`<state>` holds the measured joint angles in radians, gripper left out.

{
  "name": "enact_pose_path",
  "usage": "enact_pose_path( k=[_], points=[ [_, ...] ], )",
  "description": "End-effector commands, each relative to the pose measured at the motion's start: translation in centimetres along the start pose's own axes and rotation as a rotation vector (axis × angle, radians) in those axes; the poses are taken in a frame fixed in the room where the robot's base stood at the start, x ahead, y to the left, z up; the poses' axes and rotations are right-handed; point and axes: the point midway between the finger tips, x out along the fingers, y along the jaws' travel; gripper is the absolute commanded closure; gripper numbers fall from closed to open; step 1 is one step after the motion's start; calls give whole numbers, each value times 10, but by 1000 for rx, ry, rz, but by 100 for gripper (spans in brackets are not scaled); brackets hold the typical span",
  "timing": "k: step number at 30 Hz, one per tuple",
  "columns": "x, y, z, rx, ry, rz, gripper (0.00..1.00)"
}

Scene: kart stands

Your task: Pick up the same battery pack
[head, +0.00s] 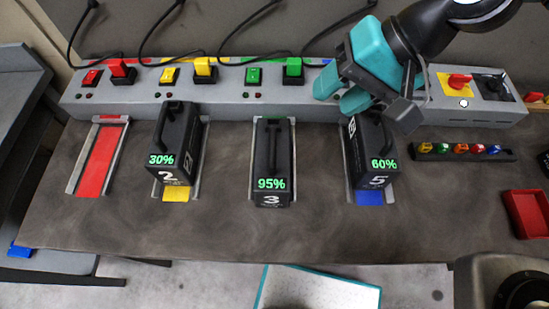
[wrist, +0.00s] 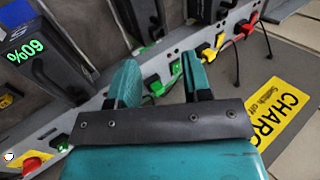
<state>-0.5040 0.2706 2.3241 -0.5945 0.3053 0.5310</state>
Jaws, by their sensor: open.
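Three black battery packs with top handles sit in bays on the bench. Pack 2 (head: 172,150) reads 30% in the yellow bay, pack 3 (head: 270,165) reads 95%, and pack 5 (head: 375,155) reads 60% in the blue bay. Which one is "the same" pack cannot be told. My teal gripper (head: 340,92) is above the charger rail, up and left of pack 5, partly in front of the rail. In the wrist view the open jaws (wrist: 160,82) hold nothing. The 60% pack (wrist: 40,62) is at the upper left there, clear of the jaws.
A grey charger rail (head: 140,97) with coloured plugs, switches and cables runs behind the packs. The red bay (head: 103,160) at left is empty. A strip of coloured knobs (head: 462,151) and a red tray (head: 528,212) are at right. The bench front is clear.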

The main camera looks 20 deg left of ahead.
Motion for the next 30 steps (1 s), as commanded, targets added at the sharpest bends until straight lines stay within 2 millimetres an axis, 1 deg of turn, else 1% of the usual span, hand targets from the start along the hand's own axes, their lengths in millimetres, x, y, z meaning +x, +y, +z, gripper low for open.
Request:
enact_pose_path(
  k=[5, 9, 12, 15, 18, 23, 26, 30],
  points=[
    [35, -1, 2, 5, -9, 1, 55],
    [67, 0, 2, 4, -9, 3, 55],
    [87, 0, 1, 4, -7, 3, 55],
    [103, 0, 1, 4, -4, 2, 55],
    [112, 0, 0, 4, -1, 2, 55],
    [120, 0, 0, 4, -2, 2, 55],
    [131, 0, 1, 4, -3, 3, 55],
    [150, 1, 1, 4, -4, 3, 55]
  ],
)
